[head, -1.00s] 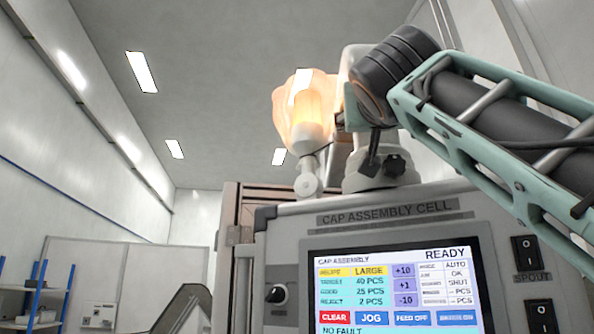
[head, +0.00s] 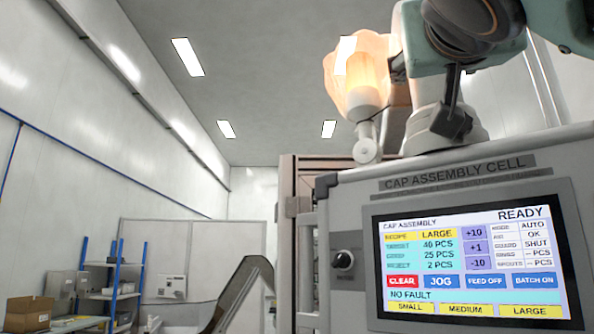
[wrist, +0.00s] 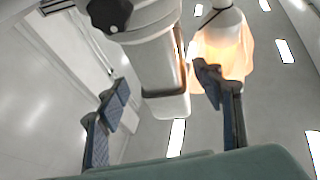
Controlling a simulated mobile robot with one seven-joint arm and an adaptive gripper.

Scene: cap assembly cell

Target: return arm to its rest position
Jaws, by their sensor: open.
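My gripper (wrist: 165,95) shows in the wrist view with its two dark padded fingers wide apart and nothing between them. Beyond the fingers are a pale housing with a black knob (wrist: 110,12) and a glowing lamp (wrist: 222,50). In the head view my arm (head: 545,20) crosses the top right corner, and the gripper itself is out of that picture. The cap assembly cell's panel (head: 455,180) fills the lower right. Its screen (head: 470,262) reads READY, recipe LARGE and NO FAULT.
The lit lamp (head: 358,80) stands at the cell's top, close to my arm. A blue shelf rack (head: 110,290) with boxes stands far left. A cardboard box (head: 30,310) is at the lower left. A grey chute-like part (head: 240,295) is left of the cell.

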